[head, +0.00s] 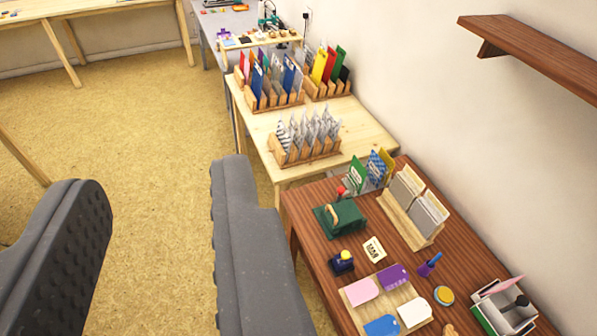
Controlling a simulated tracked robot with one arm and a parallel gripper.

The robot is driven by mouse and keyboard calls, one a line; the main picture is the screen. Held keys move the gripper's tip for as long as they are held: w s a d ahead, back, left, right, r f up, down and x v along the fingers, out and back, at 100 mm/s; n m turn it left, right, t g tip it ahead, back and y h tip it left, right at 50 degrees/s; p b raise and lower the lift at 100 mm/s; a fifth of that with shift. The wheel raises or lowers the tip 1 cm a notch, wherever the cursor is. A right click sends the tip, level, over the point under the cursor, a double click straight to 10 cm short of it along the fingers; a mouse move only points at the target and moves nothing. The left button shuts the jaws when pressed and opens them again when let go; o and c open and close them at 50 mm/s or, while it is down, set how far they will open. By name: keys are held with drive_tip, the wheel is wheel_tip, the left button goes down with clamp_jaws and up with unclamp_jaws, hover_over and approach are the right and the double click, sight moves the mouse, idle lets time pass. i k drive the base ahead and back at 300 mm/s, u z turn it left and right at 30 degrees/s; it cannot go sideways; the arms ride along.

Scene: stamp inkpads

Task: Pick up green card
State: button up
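A green card (357,173) with a white patch stands upright at the back of the dark wooden table, beside a blue and white card (376,165). Another green card or folder (340,63) stands in a wooden rack on the pale table farther back. I cannot tell which one the task means. My gripper (157,178) is open, its two dark grey fingers wide apart with only floor showing between them. Both green items are to the right of the gripper and beyond it. The lower part of the nearer green card is partly hidden.
The dark table (302,222) also holds a green box-like item (341,218), a wooden card stand (420,238), inkpads and a tray of coloured tags (358,313). A rack of silvery packets (305,140) stands on the pale table (355,122). A wall shelf (530,50) juts out at upper right. The floor at left is mostly clear.

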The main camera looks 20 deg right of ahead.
sight(357, 170)
drive_tip(key=u, duration=1.1)
drive_tip(key=i, duration=2.4)
drive_tip(key=z, duration=3.2)
drive_tip(key=i, duration=1.05)
drive_tip(key=z, duration=0.1)
